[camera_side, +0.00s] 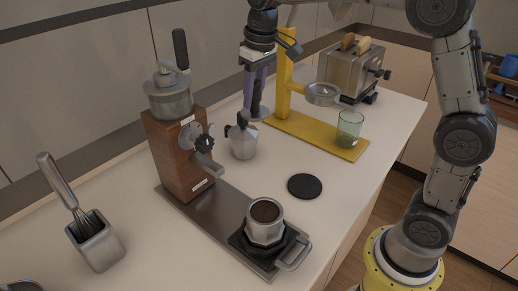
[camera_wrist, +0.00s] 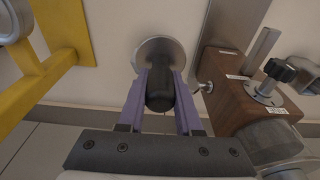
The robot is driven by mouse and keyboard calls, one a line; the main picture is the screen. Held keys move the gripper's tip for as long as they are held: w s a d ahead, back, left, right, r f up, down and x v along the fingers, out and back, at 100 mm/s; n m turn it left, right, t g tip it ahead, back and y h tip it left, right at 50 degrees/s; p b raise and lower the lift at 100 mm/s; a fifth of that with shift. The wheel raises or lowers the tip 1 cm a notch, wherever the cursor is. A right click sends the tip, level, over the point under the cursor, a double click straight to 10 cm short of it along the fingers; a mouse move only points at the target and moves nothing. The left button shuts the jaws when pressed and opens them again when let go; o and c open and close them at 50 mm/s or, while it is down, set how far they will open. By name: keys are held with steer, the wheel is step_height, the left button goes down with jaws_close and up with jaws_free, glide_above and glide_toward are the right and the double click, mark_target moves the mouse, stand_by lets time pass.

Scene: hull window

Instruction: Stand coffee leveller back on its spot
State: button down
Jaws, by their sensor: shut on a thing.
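My gripper (camera_side: 257,92) has purple fingers and points down behind the moka pot, near the wall. It is shut on the coffee leveller, which has a dark handle (camera_wrist: 160,92) between the fingers and a round silver disc (camera_wrist: 155,50) at its end. I cannot tell whether the disc touches the counter. A flat black round pad (camera_side: 305,186) lies bare on the counter, apart from the leveller.
The wooden grinder (camera_side: 176,150) and moka pot (camera_side: 243,140) stand left of my gripper. The yellow stand (camera_side: 287,90) with a green glass (camera_side: 349,128) is at right. A metal cup of coffee (camera_side: 265,222) sits in front. Counter around the black pad is clear.

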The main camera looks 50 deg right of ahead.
steer(key=shift+w+n, duration=0.1)
steer(key=shift+n, duration=0.6)
steer(key=shift+a+f+n, duration=0.1)
steer(key=shift+f+n, duration=0.2)
steer(key=shift+n, duration=0.4)
steer(key=s+d+f+n, duration=0.1)
steer(key=s+f+n, duration=0.2)
steer(key=s+n, duration=0.2)
steer(key=s+f+n+g+y, duration=0.1)
steer(key=s+f+n, duration=0.2)
steer(key=s, duration=0.7)
steer(key=n, duration=0.2)
steer(key=shift+s+d+f+n+y, duration=0.2)
steer(key=shift+d+f+n+y, duration=0.1)
steer(key=shift+d+f, duration=0.1)
steer(key=shift+f, duration=0.1)
steer(key=shift+f, duration=2.9)
steer(key=shift+f, duration=1)
steer(key=c, duration=0.5)
jaws_free()
